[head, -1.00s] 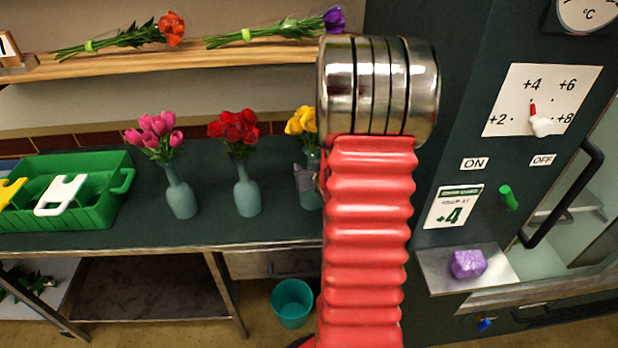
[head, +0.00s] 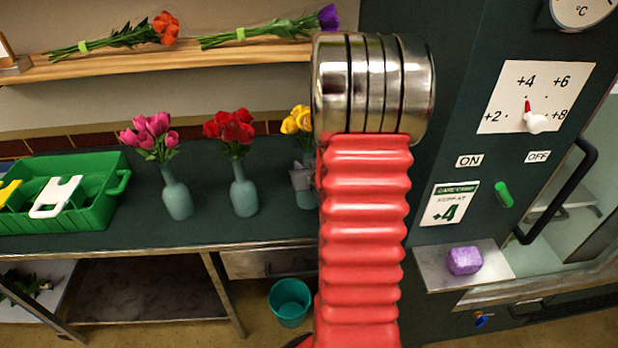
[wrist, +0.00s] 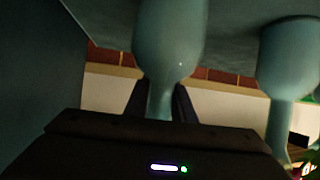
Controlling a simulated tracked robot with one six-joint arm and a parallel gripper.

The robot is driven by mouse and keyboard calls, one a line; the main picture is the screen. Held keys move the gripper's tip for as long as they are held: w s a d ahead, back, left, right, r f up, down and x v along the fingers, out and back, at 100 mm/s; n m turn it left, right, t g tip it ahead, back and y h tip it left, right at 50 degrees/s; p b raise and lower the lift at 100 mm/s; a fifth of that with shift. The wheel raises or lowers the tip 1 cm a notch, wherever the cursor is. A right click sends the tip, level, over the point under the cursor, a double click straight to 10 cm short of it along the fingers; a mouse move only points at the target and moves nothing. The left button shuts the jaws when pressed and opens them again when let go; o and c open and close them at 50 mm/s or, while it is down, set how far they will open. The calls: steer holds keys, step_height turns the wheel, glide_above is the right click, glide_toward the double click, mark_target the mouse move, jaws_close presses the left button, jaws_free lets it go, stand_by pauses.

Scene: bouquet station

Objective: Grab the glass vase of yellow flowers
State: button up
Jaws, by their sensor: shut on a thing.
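The glass vase (head: 306,198) of yellow flowers (head: 296,120) stands on the dark counter, rightmost of three vases. My arm hides its right side in the head view. My gripper (head: 302,177) is at the vase's upper part, below the flowers. In the wrist view, which appears upside down, the blue-green vase (wrist: 172,40) has its neck between the fingers of my gripper (wrist: 160,98). The gripper is shut on it. The yellow flowers are not visible in the wrist view.
A vase of red flowers (head: 244,195) stands just left, and one of pink flowers (head: 177,198) beyond it. A green crate (head: 85,210) is at the counter's left. A shelf (head: 200,54) with bouquets runs above. A dark cabinet (head: 440,110) stands close on the right.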

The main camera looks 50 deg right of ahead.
steer(key=shift+r, duration=0.2)
jaws_close()
steer(key=shift+r, duration=0.15)
step_height(320, 180, up, 10)
steer(key=shift+f, duration=0.25)
stand_by(0.5)
stand_by(0.5)
